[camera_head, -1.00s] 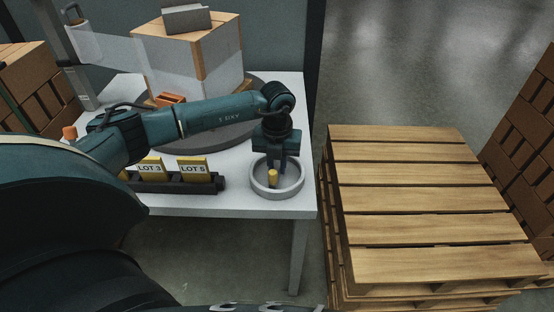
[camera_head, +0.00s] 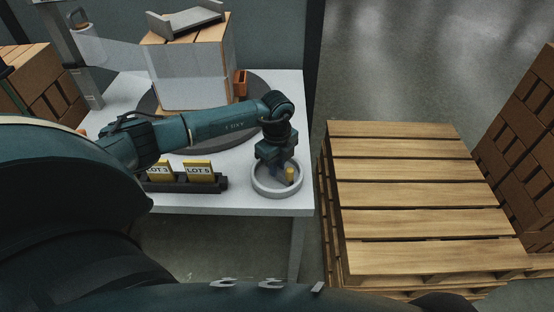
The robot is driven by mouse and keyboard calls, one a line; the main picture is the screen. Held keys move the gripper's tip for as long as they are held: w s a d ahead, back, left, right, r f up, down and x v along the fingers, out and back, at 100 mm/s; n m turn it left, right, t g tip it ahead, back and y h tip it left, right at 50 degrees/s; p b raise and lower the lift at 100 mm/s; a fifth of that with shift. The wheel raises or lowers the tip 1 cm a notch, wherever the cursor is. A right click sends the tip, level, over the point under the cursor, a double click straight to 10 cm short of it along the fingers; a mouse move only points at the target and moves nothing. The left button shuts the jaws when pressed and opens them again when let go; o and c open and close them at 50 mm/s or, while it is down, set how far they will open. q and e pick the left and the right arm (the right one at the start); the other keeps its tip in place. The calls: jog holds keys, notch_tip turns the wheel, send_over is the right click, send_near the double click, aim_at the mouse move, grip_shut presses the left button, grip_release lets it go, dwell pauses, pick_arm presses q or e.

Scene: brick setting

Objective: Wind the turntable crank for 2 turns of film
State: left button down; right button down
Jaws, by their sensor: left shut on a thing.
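The turntable (camera_head: 257,91) is a dark grey disc on the white table. A stack of boxes (camera_head: 189,75), partly wrapped in clear film, stands on it, with a grey tray-like piece (camera_head: 186,20) on top. The film (camera_head: 112,53) stretches left to a roll (camera_head: 89,43) on a grey post. The crank is a round grey wheel (camera_head: 277,193) with a yellow handle (camera_head: 290,176) at the table's front right corner. My left gripper (camera_head: 285,180) points down inside the wheel's rim, shut at the handle. Its fingertips are partly hidden. My right gripper is not in view.
A dark rack with yellow cards LOT 3 (camera_head: 159,172) and LOT 5 (camera_head: 199,171) sits left of the wheel. An orange block (camera_head: 240,83) stands beside the stack. An empty wooden pallet (camera_head: 420,190) is right of the table, with brown boxes (camera_head: 530,150) beyond.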

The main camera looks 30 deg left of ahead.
pick_arm(q)
jog(key=n+p, duration=0.1)
jog(key=n, duration=0.1)
jog(key=n+p, duration=0.1)
jog(key=shift+r+n, duration=0.2)
jog(key=shift+n, duration=0.2)
jog(key=shift+n+p, duration=1.1)
jog(key=shift+n, duration=0.1)
jog(key=shift+f+n+p, duration=0.1)
jog(key=shift+n+p, duration=0.4)
jog(key=shift+n, duration=0.6)
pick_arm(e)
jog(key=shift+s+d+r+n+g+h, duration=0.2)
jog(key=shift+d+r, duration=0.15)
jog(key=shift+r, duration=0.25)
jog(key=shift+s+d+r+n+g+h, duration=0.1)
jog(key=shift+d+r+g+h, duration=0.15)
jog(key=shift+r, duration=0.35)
pick_arm(q)
jog(key=shift+f, duration=0.1)
jog(key=c, duration=1.4)
grip_release()
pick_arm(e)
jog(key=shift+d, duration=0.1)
pick_arm(q)
jog(key=shift+o, duration=0.2)
notch_tip(320, 180, up, 13)
